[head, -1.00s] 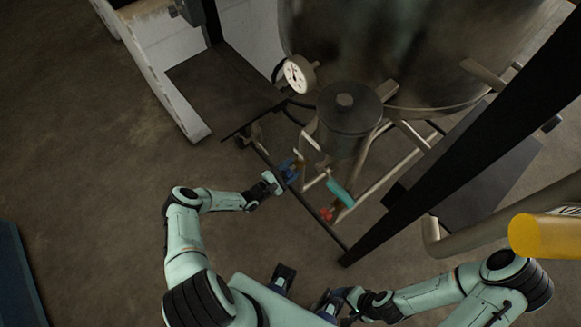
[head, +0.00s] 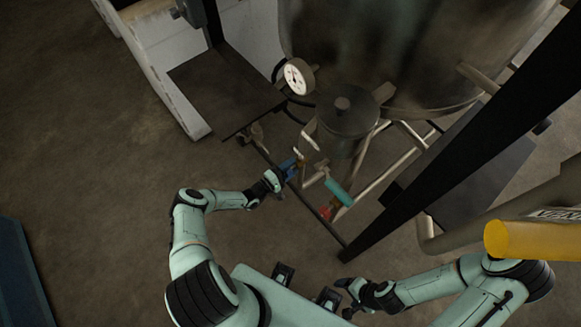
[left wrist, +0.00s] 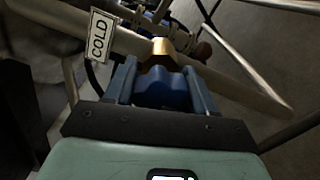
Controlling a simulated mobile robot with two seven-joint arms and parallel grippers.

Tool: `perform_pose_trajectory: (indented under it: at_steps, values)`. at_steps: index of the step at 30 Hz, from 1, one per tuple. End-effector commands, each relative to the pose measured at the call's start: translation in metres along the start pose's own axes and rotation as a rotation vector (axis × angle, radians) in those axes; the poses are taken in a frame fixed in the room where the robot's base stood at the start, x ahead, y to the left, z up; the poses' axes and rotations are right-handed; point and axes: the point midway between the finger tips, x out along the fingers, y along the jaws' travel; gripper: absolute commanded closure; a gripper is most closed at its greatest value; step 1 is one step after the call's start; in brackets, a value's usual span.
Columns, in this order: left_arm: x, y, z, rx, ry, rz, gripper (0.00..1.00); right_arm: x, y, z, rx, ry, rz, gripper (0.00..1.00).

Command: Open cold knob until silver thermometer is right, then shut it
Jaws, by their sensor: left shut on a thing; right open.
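My left gripper (head: 292,168) is at the pipework below the dark vessel. In the left wrist view its blue fingers (left wrist: 165,86) are shut on the blue cold knob (left wrist: 165,92), with brass behind it. A white COLD tag (left wrist: 99,37) hangs beside it. The silver thermometer (head: 297,76) is a round white dial in the head view, up from the knob; its reading is too small to tell. My right gripper (head: 346,298) is open and empty, low in the head view, away from the pipes.
A red knob (head: 325,213) and a teal handle (head: 337,190) are on the pipes to the right of my left gripper. A dark slanting post (head: 440,150) and a yellow-ended rail (head: 525,238) stand at right.

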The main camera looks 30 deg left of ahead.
Motion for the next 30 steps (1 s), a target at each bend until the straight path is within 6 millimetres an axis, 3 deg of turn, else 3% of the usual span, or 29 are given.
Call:
perform_pose_trajectory:
  at_steps: [12, 13, 15, 25, 30]
  values:
    - [0.001, 0.000, 0.003, 0.005, -0.006, 0.002, 0.76, 0.000, 0.000, 0.000, 0.000, 0.000, 0.000, 0.21]
    - [0.001, 0.000, 0.003, 0.005, -0.007, 0.002, 0.39, 0.000, 0.000, 0.000, 0.000, 0.000, 0.000, 0.21]
    - [0.001, 0.000, 0.003, 0.005, -0.006, 0.002, 0.21, 0.000, 0.000, 0.000, 0.000, 0.000, 0.000, 0.21]
    - [-0.002, 0.000, 0.001, 0.005, -0.002, 0.000, 0.21, 0.000, 0.000, 0.000, 0.000, 0.000, 0.000, 0.21]
    - [-0.024, 0.000, 0.000, 0.003, 0.001, -0.001, 0.21, -0.001, -0.001, 0.000, 0.000, 0.001, 0.000, 0.21]
